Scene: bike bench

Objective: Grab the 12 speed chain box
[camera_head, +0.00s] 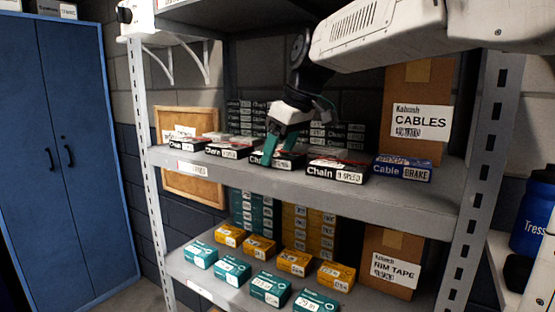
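A row of black chain boxes stands along the front of the upper shelf (420,196). My gripper (279,153) reaches down from above over the third chain box (288,163) from the left. One teal finger comes down at the box's left front and the other appears behind it; they are apart, but whether they press on the box is unclear. This box's speed number is too small and partly covered to read. The other chain boxes are the far-left one (183,145), the second (228,150) and the fourth (337,170), whose number looks like 9.
A blue brake cable box (402,168) stands right of the chain boxes. Stacked chain boxes (345,135) and a cables carton (417,98) stand behind. A lower shelf holds teal and yellow boxes (294,262). The metal post (483,170) bounds the right side.

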